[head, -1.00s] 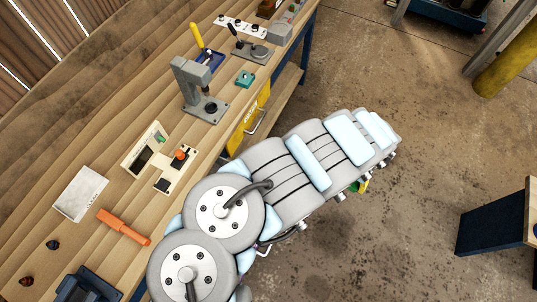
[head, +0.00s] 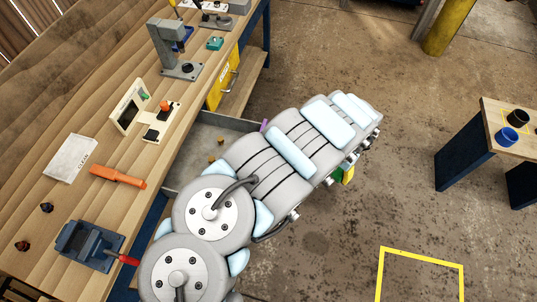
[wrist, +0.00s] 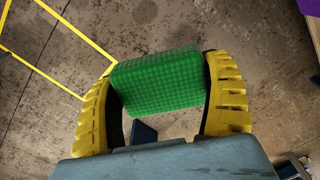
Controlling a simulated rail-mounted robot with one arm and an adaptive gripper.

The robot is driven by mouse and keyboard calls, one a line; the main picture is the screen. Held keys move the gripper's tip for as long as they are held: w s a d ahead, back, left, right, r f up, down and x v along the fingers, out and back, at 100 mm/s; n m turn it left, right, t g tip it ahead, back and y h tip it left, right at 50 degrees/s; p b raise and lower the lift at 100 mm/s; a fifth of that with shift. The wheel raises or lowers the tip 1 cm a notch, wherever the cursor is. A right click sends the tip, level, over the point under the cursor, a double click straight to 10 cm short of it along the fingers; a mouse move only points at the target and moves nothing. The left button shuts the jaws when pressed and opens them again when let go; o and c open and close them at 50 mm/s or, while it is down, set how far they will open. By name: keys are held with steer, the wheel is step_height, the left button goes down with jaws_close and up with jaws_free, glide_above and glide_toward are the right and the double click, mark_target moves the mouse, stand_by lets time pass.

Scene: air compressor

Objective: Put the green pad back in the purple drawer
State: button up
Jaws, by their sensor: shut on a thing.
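The green pad (wrist: 158,82) is a textured green block. In the wrist view my gripper (wrist: 160,88) is shut on it, with a yellow finger at each side, above the concrete floor. In the head view only a bit of the green pad (head: 337,174) and a yellow finger (head: 348,174) show below my arm. The purple drawer (head: 264,126) stands open from the bench; a sliver of its purple front and its grey inside show. The pad is right of the drawer, outside it. My arm hides part of the drawer.
Small brownish pieces (head: 216,162) lie in the open drawer. A yellow drawer front (head: 222,88) is beyond it. The bench top holds a vise (head: 88,245), an orange tool (head: 118,177) and a press (head: 175,50). Open floor lies right, with a side table (head: 510,120).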

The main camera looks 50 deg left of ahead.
steer(key=s+a+f+b, duration=0.3)
steer(key=s+a+b, duration=0.3)
steer(key=a, duration=0.6)
steer(key=s+a+f+n+b, duration=0.1)
steer(key=s+a+f+b, duration=0.2)
steer(key=s+a+b, duration=0.55)
steer(key=s+a+f+b, duration=0.25)
steer(key=s+a, duration=0.25)
steer(key=a, duration=1)
steer(key=shift+h, duration=0.3)
steer(key=f, duration=0.4)
steer(key=f+b, duration=0.1)
steer(key=f, duration=0.8)
steer(key=shift+w+d+f+b, duration=0.2)
steer(key=shift+d+f+b, duration=0.1)
steer(key=shift+f, duration=0.05)
steer(key=shift+a+f+b, duration=0.1)
steer(key=shift+f+b, duration=0.85)
steer(key=shift+f, duration=0.85)
steer(key=shift+f, duration=0.2)
steer(key=o, duration=1)
steer(key=shift+o, duration=0.2)
